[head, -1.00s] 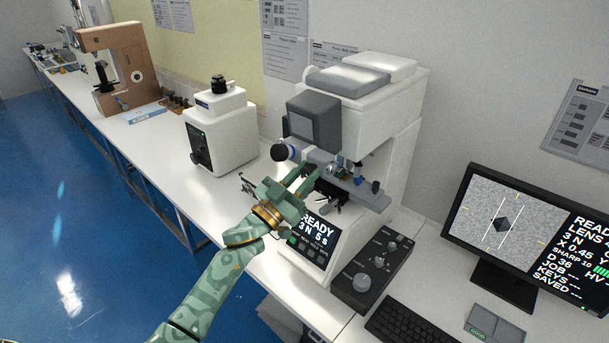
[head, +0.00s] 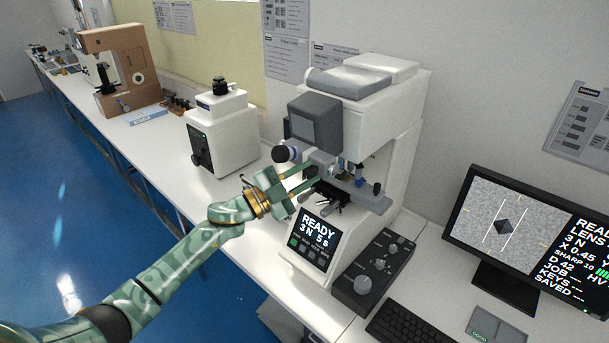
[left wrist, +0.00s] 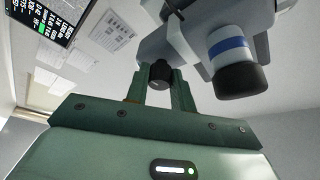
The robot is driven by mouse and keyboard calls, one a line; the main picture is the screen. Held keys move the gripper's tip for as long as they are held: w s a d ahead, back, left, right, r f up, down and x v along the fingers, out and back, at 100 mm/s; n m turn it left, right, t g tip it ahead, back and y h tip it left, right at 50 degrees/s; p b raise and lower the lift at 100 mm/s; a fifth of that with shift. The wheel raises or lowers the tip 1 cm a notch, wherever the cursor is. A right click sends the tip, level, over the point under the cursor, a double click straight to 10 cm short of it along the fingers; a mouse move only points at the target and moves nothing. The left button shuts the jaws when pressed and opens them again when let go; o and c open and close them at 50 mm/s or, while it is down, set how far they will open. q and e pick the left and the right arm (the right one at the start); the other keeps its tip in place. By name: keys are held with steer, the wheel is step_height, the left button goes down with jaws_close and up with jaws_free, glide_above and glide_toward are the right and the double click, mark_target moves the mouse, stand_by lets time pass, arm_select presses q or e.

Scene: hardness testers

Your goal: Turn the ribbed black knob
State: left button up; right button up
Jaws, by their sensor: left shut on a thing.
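The black knob (left wrist: 159,73) shows in the left wrist view between the two green fingers of my left gripper (left wrist: 158,82), which is shut on it. Its ribs are too small to make out. In the head view my left gripper (head: 312,179) reaches from the left to the front of the white hardness tester (head: 392,115), beside its stage, and its fingers largely hide the knob. A larger black eyepiece end with a blue band (left wrist: 240,78) is close to the right of the fingers in the wrist view. My right gripper is not in view.
The tester's front panel (head: 316,240) reads READY, below my gripper. A control box (head: 372,275) with knobs, a keyboard (head: 405,325) and a monitor (head: 520,230) stand to the right. A smaller white tester (head: 221,130) stands left on the white bench.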

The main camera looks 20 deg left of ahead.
arm_select(q)
steer(key=m+g+p, duration=0.1)
steer(key=m+g, duration=0.1)
steer(key=m, duration=0.3)
steer(key=shift+r, duration=0.2)
steer(key=shift+m+g+y+p, duration=0.3)
steer(key=shift+m+g+p, duration=0.5)
steer(key=shift+m, duration=0.9)
steer(key=shift+f+p, duration=0.1)
steer(key=shift+p, duration=0.2)
steer(key=o, duration=1)
steer(key=b+v, duration=0.4)
steer(key=v, duration=1.2)
steer(key=shift+s+b, duration=0.25)
steer(key=shift+b, duration=0.05)
